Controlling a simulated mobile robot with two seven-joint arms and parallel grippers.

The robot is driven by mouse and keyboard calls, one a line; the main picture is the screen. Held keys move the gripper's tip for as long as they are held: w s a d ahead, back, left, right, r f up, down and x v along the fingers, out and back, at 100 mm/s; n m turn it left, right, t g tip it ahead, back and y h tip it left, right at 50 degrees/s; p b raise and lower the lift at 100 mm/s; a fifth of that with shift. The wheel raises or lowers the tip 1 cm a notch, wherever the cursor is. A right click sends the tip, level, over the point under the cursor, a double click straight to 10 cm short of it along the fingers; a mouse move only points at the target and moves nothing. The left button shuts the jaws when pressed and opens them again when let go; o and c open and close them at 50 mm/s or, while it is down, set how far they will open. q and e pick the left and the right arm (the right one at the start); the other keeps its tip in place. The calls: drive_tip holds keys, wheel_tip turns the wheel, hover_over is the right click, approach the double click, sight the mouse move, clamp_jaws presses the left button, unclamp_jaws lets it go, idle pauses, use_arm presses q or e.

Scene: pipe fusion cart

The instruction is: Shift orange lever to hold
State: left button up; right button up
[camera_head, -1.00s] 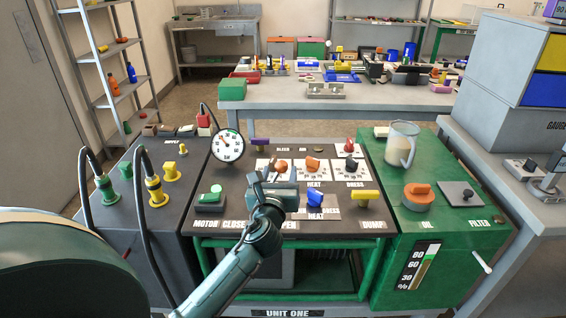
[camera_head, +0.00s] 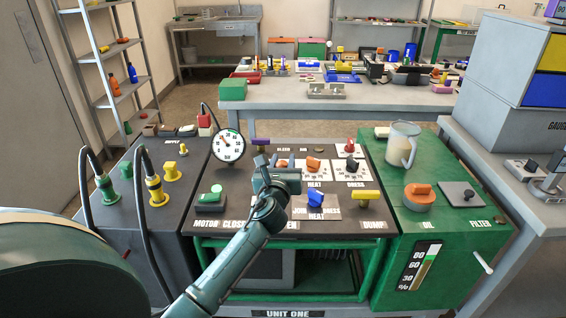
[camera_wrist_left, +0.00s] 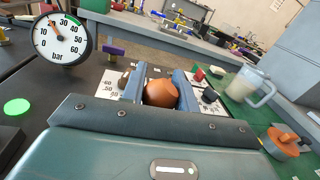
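In the wrist view, a rounded orange part (camera_wrist_left: 160,93) shows between the two fingers of my left gripper (camera_wrist_left: 160,88). The fingers are apart, with one on each side of it; I cannot tell whether they touch it. In the head view my left gripper (camera_head: 271,161) is over the control panel (camera_head: 240,184) and hides part of its left dial card. An orange lever (camera_head: 313,164) shows just right of the gripper, above a HEAT label. I cannot tell which orange part the fingers straddle. No HOLD mark is readable. My right gripper is not in view.
A pressure gauge (camera_head: 229,146) and a purple lever (camera_head: 259,142) stand left of the gripper. A blue lever (camera_head: 315,199), a yellow handle (camera_head: 366,195) and a red knob (camera_head: 350,146) are nearby. A glass jug (camera_head: 401,145) and an orange handle (camera_head: 418,194) are on the green cabinet.

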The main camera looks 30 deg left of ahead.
use_arm(q)
clamp_jaws()
drive_tip(key=s+a+n, duration=0.2)
drive_tip(key=a+n, duration=0.1)
drive_tip(key=s+a+r+n, duration=0.1)
drive_tip(key=n, duration=0.1)
drive_tip(key=shift+a+r+t, duration=0.1)
drive_tip(key=shift+a+t, duration=0.2)
drive_tip(key=o, duration=0.5)
unclamp_jaws()
drive_tip(key=shift+w, duration=0.1)
drive_tip(key=shift+o, duration=0.2)
drive_tip(key=v, duration=1.3)
drive_tip(key=shift+d, duration=0.15)
